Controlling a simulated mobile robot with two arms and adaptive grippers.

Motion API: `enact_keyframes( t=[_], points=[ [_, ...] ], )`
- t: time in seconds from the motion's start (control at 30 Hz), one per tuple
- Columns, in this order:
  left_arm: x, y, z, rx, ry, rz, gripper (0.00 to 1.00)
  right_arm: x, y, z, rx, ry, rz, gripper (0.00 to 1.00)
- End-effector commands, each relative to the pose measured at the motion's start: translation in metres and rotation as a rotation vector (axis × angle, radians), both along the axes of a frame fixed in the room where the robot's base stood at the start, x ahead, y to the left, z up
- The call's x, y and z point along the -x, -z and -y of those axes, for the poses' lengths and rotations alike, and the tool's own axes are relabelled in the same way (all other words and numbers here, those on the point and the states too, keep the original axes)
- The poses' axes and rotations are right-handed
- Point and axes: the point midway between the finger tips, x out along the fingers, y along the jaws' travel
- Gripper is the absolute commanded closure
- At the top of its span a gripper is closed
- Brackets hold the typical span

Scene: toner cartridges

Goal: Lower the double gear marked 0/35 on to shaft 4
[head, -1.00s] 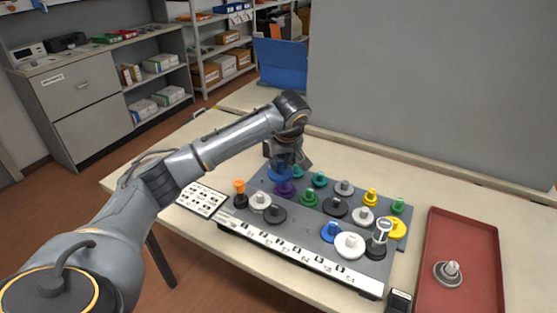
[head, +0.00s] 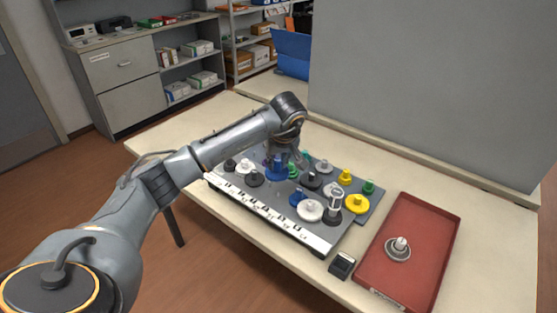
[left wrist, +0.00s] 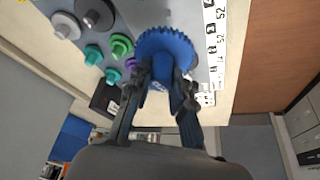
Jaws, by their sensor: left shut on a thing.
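My left gripper (head: 283,160) is shut on a large blue gear (head: 276,174). The gear is above the grey gear board (head: 281,212), left of its middle; its height over the board is unclear. In the left wrist view the fingers (left wrist: 160,82) grip the hub of the blue gear (left wrist: 165,46), its toothed disc facing away from the camera. I cannot read a 0/35 mark on it. Number labels run along the board's front edge, but I cannot tell which shaft is 4. My right gripper is not in view.
A red tray (head: 425,285) holds a grey gear (head: 398,249). A small black box (head: 342,264) stands between.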

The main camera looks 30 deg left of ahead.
Motion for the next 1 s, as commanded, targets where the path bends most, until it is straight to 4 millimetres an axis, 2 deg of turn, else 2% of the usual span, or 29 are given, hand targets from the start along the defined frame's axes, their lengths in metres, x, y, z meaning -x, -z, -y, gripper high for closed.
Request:
enact_keyframes(
  t=[0.1,0.27,0.33,0.5,1.0],
  points=[
    [0.0,0.018,0.001,0.002,0.002,-0.003,1.0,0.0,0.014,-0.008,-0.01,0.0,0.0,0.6],
    [0.0,0.038,0.002,0.002,0.002,-0.001,1.0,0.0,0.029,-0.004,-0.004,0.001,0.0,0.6],
    [0.0,0.031,0.001,0.001,0.002,0.001,1.0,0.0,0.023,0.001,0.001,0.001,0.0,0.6],
    [0.0,0.03,0.001,0.0,0.001,0.0,1.0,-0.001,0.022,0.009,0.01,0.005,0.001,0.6],
    [0.001,0.03,0.001,0.0,0.002,0.0,1.0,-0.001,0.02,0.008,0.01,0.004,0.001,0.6]
  ],
)
